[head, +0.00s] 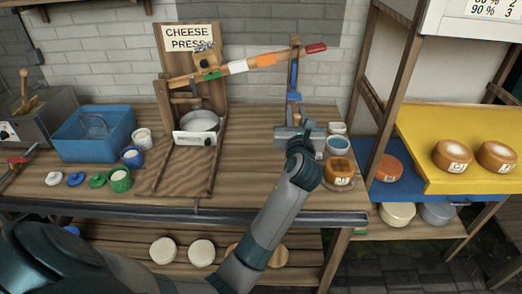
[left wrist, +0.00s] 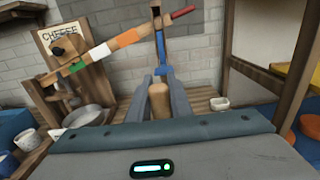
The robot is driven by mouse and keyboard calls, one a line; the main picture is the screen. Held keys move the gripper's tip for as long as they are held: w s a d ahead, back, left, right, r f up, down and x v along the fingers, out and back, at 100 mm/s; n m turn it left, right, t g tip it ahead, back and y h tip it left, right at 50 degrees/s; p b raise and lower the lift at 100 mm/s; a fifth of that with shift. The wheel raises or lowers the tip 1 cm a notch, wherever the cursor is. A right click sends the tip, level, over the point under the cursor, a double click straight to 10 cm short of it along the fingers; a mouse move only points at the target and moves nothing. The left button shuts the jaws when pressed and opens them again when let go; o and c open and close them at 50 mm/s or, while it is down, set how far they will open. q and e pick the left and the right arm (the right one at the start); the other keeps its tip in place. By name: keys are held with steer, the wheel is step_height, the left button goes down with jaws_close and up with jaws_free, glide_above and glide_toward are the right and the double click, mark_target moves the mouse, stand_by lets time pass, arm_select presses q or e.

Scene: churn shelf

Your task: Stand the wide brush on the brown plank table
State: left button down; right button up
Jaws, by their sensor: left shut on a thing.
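My left gripper (head: 301,134) reaches over the back right part of the brown plank table (head: 235,185). In the left wrist view its two grey fingers (left wrist: 159,98) are shut on a tan, rounded wooden handle (left wrist: 158,104), which I take to be the wide brush. The handle looks roughly upright between the fingers. The brush's lower part is hidden, so I cannot tell whether it touches the table. My right gripper is not in view.
The cheese press (head: 194,110) stands left of the gripper, its striped lever (head: 238,67) reaching above it. Small tubs and an orange cheese (head: 338,172) sit close on the right. A blue bin (head: 93,134) and small pots stand at left. Table front centre is clear.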

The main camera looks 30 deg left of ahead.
arm_select(q)
steer(key=s+a+f+p, duration=0.1)
steer(key=a+f+p, duration=0.1)
steer(key=a+f, duration=0.4)
steer(key=a, duration=0.4)
steer(key=shift+s+a+f, duration=0.2)
steer(key=shift+a, duration=0.1)
step_height(320, 180, down, 4)
steer(key=shift+f, duration=0.15)
steer(key=c, duration=1.6)
jaws_free()
